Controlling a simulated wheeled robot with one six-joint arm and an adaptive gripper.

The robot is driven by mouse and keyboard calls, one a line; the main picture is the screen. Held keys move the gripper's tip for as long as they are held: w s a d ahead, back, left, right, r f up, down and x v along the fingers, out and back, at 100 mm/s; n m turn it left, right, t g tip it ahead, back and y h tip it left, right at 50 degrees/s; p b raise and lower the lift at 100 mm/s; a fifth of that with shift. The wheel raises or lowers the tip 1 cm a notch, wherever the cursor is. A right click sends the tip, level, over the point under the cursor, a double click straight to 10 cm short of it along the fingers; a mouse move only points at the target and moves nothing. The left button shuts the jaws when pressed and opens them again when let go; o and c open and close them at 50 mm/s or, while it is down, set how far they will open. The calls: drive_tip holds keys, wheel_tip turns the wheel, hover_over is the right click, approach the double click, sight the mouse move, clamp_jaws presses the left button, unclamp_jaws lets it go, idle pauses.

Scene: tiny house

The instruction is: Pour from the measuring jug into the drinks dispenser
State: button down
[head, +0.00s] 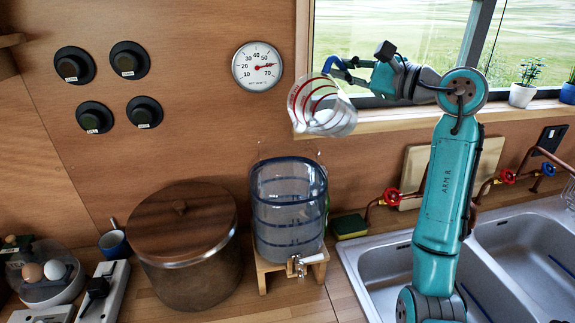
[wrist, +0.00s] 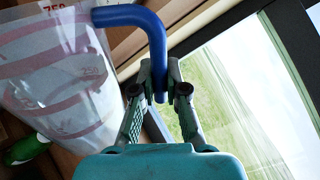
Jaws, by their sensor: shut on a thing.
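The measuring jug (head: 318,108) is clear with red markings and a blue handle (head: 334,65). It is held tilted in the air, in front of the wall beside the window. My gripper (head: 350,66) is shut on the handle; in the wrist view the fingers (wrist: 160,88) close around its blue lower end. The jug's body (wrist: 50,80) fills the left of that view. I cannot tell whether it holds liquid. The drinks dispenser (head: 288,208) is a clear bluish tank with dark bands and a tap, on a wooden stand (head: 262,270). It stands below the jug, apart from it.
A large lidded pot (head: 185,245) stands left of the dispenser. A sink (head: 385,265) and a green sponge (head: 349,226) are to its right. The window sill (head: 400,113) carries potted plants (head: 523,92). A round dial (head: 257,66) hangs on the wall.

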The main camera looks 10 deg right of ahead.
drive_tip(key=shift+w+d+f+m, duration=0.55)
drive_tip(key=shift+f+m, duration=0.1)
drive_tip(key=shift+m, duration=0.25)
drive_tip(key=shift+s, duration=0.1)
drive_tip(key=shift+w+d+f+m+b, duration=0.4)
drive_tip(key=shift+d+f+m+b, duration=0.1)
drive_tip(key=shift+m, duration=0.5)
drive_tip(key=w+d+m, duration=0.1)
drive_tip(key=m, duration=0.1)
drive_tip(key=w+d+f+m+b, duration=0.2)
drive_tip(key=m, duration=0.1)
drive_tip(key=shift+d+m, duration=0.3)
drive_tip(key=shift+d, duration=0.05)
drive_tip(key=shift+w+d+f+m+b, duration=0.1)
drive_tip(key=shift+d+f+m+b, duration=0.05)
drive_tip(key=shift+f+m+b, duration=0.3)
drive_tip(key=shift+w+d+f+m+b, duration=0.1)
drive_tip(key=shift+f+m+b, duration=0.15)
drive_tip(key=shift+m, duration=0.3)
